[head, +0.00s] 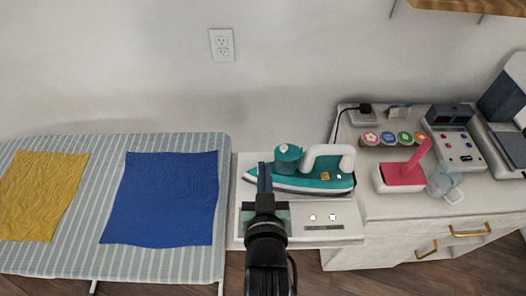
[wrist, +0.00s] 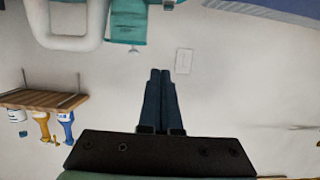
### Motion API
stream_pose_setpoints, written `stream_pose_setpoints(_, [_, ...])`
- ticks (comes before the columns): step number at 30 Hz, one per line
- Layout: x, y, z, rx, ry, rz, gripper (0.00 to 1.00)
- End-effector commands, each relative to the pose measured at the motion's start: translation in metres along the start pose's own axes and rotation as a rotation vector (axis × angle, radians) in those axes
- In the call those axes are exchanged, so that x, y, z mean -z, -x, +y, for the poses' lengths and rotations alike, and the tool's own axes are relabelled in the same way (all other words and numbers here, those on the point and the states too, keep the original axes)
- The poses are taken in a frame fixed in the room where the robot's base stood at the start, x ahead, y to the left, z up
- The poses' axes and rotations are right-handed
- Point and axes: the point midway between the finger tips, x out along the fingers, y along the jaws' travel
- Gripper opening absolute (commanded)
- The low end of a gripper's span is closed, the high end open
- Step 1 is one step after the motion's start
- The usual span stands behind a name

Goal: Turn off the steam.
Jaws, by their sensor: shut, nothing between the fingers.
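The teal steam iron (head: 308,181) with a white handle rests on its pale station base (head: 349,212). A small orange-yellow control (head: 325,175) shows on the iron's side. The base's front panel has a green-lit button (head: 313,217) and a pink-lit button (head: 333,217). My gripper (head: 265,167) is shut and empty, in front of the iron's left part in the head view, hiding some of the iron and base. In the wrist view, my gripper (wrist: 160,72) points toward the wall, with the iron (wrist: 125,28) at the upper left. Contact with the iron cannot be told.
The striped ironing board (head: 90,219) at left holds yellow cloth (head: 40,195) and blue cloth (head: 165,197). The white cabinet (head: 390,211) at right carries a pink-and-white object (head: 403,174), a clear jug (head: 445,184), colourful spools (head: 388,139) and a control box (head: 455,140). A wall outlet (wrist: 183,61) is behind.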

Motion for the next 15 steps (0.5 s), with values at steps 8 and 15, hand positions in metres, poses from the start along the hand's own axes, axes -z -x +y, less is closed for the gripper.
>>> stream_pose_setpoints(8, [-0.002, 0.025, -0.001, 0.002, -0.006, -0.095, 0.00])
stream_pose_setpoints(15, [-0.008, 0.030, -0.002, 0.002, -0.008, -0.115, 0.00])
